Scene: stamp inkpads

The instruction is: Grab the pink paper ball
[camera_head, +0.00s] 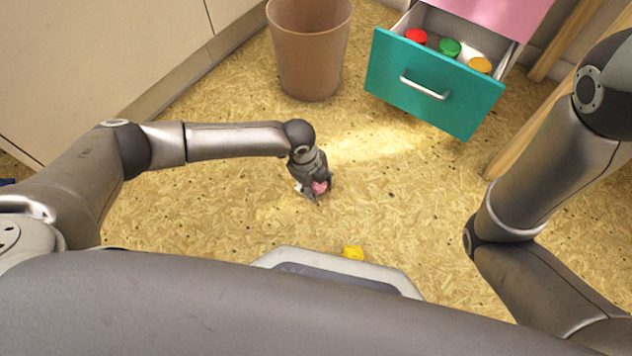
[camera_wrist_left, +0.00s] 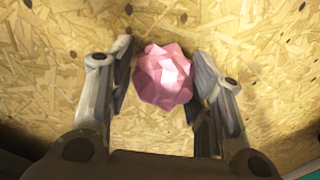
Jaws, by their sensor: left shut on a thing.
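The pink paper ball (camera_head: 319,188) is a crumpled, faceted lump at the end of my left arm in the head view. In the left wrist view the pink paper ball (camera_wrist_left: 164,76) sits between the two fingers of my left gripper (camera_wrist_left: 162,85). My left gripper (camera_head: 313,190) is shut on it, low over the wood-chip floor. I cannot tell whether the ball touches the floor. My right arm shows at the right, but its gripper is out of view.
A brown bin (camera_head: 308,50) stands at the back. A teal drawer (camera_head: 425,85) is open, holding a red (camera_head: 416,36), a green (camera_head: 449,47) and an orange round item (camera_head: 480,65). The floor between is clear.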

